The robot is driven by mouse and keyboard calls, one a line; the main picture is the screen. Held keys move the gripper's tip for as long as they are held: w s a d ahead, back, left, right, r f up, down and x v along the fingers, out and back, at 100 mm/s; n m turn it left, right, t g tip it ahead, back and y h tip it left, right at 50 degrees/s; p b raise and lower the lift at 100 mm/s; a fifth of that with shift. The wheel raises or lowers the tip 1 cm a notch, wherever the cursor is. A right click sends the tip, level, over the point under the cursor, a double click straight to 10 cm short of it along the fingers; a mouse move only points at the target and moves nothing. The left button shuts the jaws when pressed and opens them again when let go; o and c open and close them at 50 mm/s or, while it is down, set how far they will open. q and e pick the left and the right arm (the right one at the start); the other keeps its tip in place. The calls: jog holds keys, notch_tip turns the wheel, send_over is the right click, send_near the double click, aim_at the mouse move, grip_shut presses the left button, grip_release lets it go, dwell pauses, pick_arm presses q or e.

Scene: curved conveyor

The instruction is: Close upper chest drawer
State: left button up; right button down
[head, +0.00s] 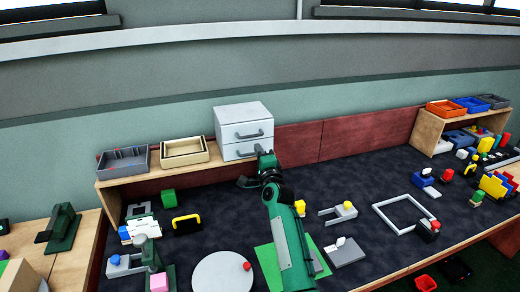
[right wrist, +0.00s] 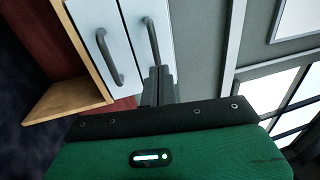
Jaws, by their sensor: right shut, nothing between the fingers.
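The white chest (head: 243,112) stands on the wooden shelf at the back, with two drawers and dark handles. Its upper drawer (head: 235,132) looks shut or nearly so in the head view; I cannot tell whether a small gap remains. The lower drawer (head: 232,151) looks shut, its front partly hidden by my gripper. My right gripper (head: 262,152) is shut and empty in front of the chest. In the right wrist view its fingers (right wrist: 158,84) are at the upper drawer front (right wrist: 159,15), close to its handle (right wrist: 152,42); contact is unclear. My left gripper is not seen.
A grey tray (head: 103,168) and a beige tray (head: 163,159) stand left of the chest on the shelf (head: 150,175). The dark table below holds a white disc (head: 215,275), a white frame (head: 385,213) and several small blocks. The space above the chest is clear.

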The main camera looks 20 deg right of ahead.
jog(key=s+a+f+n+g+y+p, duration=0.1)
jog(key=s+a+f+n+g+y, duration=0.15)
jog(key=s+f+n+g, duration=0.85)
jog(key=s+a+f+n+t+y+p, duration=0.1)
jog(key=s+a+f+n+p, duration=0.35)
jog(key=s, duration=1.45)
jog(key=s+d+f+n+g+h+b, duration=0.1)
jog(key=s+d+f+n+g, duration=0.15)
jog(key=s, duration=0.85)
jog(key=s+d+f+n+g+h+b, duration=0.1)
jog(key=s+n+g+b, duration=0.2)
jog(key=s, duration=0.8)
notch_tip(320, 180, down, 31)
jog(key=g+p, duration=0.1)
jog(key=g, duration=0.2)
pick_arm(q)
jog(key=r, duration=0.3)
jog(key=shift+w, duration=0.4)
pick_arm(e)
jog(key=s+d+f, duration=0.3)
jog(key=s+f, duration=1.6)
jog(key=f, duration=0.1)
jog(key=shift+g, duration=0.35)
